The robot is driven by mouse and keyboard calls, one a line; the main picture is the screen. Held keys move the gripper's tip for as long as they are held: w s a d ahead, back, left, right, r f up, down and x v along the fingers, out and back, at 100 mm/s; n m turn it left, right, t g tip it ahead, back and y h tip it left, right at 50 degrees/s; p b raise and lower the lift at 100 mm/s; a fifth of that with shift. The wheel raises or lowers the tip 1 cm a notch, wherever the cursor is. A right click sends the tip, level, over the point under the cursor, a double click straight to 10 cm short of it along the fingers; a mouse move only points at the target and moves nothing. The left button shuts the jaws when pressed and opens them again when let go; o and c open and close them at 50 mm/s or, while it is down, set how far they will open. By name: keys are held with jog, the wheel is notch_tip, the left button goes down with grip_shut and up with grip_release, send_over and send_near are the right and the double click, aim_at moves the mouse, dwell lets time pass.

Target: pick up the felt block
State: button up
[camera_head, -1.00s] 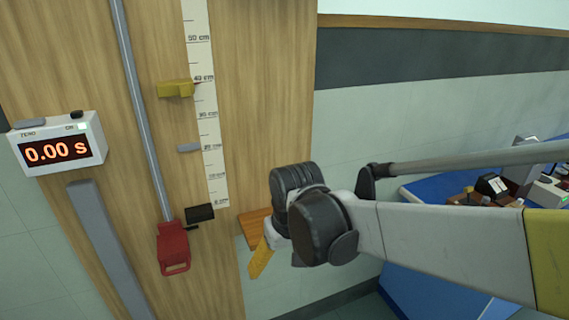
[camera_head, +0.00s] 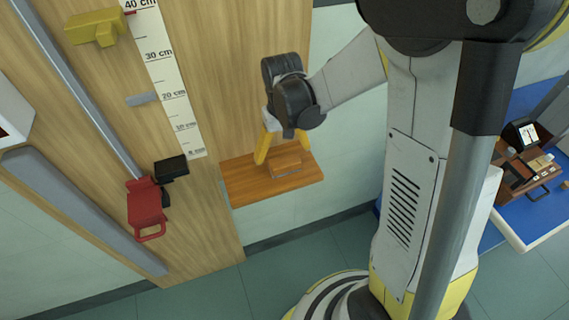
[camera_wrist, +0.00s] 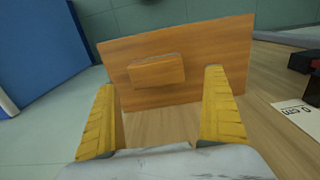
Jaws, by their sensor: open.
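A brown block (camera_head: 286,164), which looks like the felt block, lies on a small wooden shelf (camera_head: 238,187). The block (camera_wrist: 157,70) also shows in the wrist view, near the middle of the shelf (camera_wrist: 222,52). The block and shelf are close in colour. My gripper (camera_head: 279,152) is over the shelf with its yellow fingers pointing down. In the wrist view my gripper (camera_wrist: 160,84) is open and empty, with the fingers spread wider than the block. The block appears between and beyond the fingertips, apart from them.
The shelf is fixed to a tall wooden board (camera_head: 220,50) with a printed scale (camera_head: 165,70). A red handled part (camera_head: 146,205), a black block (camera_head: 171,168) and a yellow piece (camera_head: 96,27) are left of the shelf. A blue-topped bench (camera_head: 540,205) stands at the right.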

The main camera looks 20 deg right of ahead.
aim_at(285, 161)
jog(key=f, duration=0.1)
jog(key=f+b, duration=0.1)
jog(key=f, duration=0.3)
jog(key=shift+w+d, duration=0.1)
jog(key=shift+d, duration=0.2)
jog(key=c, duration=1.2)
jog(key=shift+o, duration=0.2)
jog(key=shift+r, duration=0.1)
notch_tip(285, 161, up, 5)
jog(key=shift+f+p, duration=0.2)
jog(key=shift+p, duration=0.4)
jog(key=s+d+r+p, duration=0.2)
jog(key=s+d+r, duration=0.4)
jog(key=s, duration=0.3)
jog(key=shift+d, duration=0.65)
jog(key=shift+s+r, duration=0.1)
